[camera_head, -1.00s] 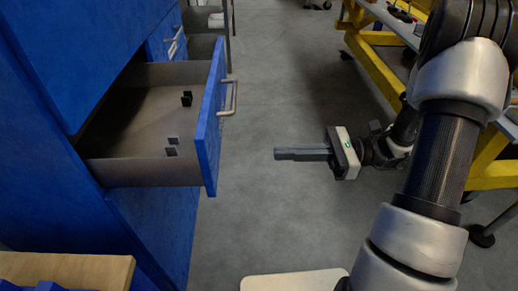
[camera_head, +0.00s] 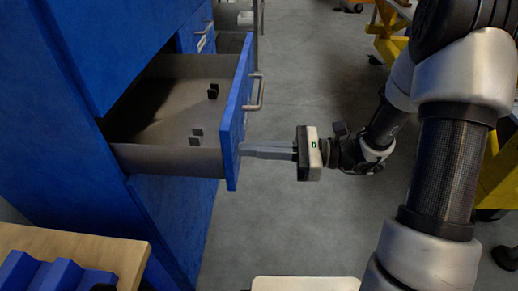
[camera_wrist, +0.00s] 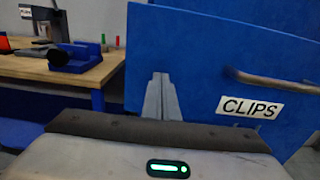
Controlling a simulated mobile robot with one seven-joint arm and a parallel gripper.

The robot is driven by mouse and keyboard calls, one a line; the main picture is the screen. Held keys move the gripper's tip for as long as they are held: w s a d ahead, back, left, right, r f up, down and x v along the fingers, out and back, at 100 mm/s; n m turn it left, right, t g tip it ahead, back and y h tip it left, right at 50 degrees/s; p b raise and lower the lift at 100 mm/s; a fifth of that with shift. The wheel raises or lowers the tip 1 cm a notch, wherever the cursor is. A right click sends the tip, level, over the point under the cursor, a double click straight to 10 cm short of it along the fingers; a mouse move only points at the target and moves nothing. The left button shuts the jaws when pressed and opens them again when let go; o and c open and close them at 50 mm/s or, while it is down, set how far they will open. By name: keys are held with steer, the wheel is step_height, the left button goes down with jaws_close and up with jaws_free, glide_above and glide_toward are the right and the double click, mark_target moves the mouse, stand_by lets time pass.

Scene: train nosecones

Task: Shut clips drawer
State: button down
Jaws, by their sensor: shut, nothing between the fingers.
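The clips drawer (camera_head: 160,158) stands pulled out of the blue cabinet (camera_head: 75,50) in the head view, with a few small dark clips (camera_head: 196,135) inside. Its blue front carries a metal handle (camera_head: 254,93). In the wrist view the drawer front (camera_wrist: 200,60) fills the middle and right, with a white CLIPS label (camera_wrist: 250,107) and the handle (camera_wrist: 270,80). My gripper (camera_head: 243,149) is shut and empty. Its fingertips are at the outer face of the drawer front, below the handle; in the wrist view they (camera_wrist: 160,78) lie left of the label. I cannot tell whether they touch.
A wooden-topped bench (camera_head: 75,245) with a blue holder (camera_head: 45,275) is at the lower left. Another open drawer (camera_head: 230,18) shows farther back. Yellow-framed carts (camera_head: 390,35) stand at the right. Grey floor (camera_head: 310,90) is clear between the cabinet and carts.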

steer(key=shift+a, duration=0.1)
steer(key=a, duration=0.8)
steer(key=a+p, duration=0.1)
steer(key=a, duration=1.6)
steer(key=shift+w+a, duration=0.15)
steer(key=shift+w, duration=0.25)
steer(key=shift+a+r, duration=0.1)
steer(key=shift+a, duration=0.05)
steer(key=shift+a+r, duration=0.1)
steer(key=shift+r, duration=0.05)
steer(key=shift+p, duration=0.3)
